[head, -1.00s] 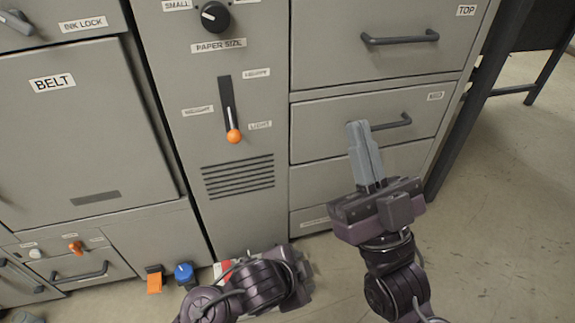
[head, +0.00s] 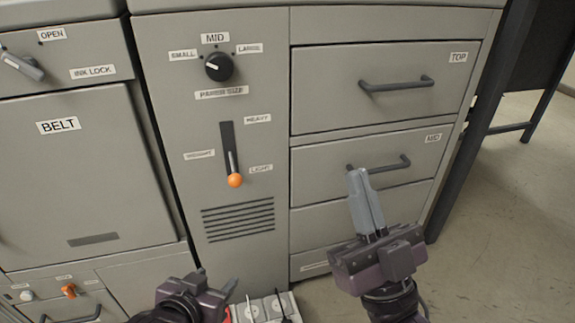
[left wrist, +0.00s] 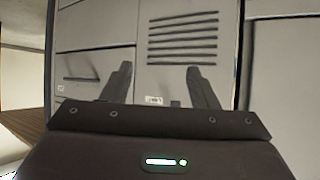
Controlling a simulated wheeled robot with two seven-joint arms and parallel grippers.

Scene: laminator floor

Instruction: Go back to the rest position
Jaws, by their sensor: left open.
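My left gripper (head: 216,279) is at the bottom of the head view, in front of the grey machine's lower part. The left wrist view shows its two dark fingers (left wrist: 158,72) apart with nothing between them, facing the vent slots and drawers. My right gripper (head: 367,203) points up in front of the drawer labelled MID (head: 365,165). Its grey fingers lie together, and no object shows between them. The fingertips overlap the left end of the MID handle in the picture; I cannot tell whether they touch it.
The grey machine fills the view. It carries a paper size dial (head: 218,66), an orange-tipped lever (head: 234,180) at LIGHT, a BELT panel (head: 80,180) and a closed TOP drawer (head: 390,105). A white-and-red item (head: 268,308) lies low beside my left gripper.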

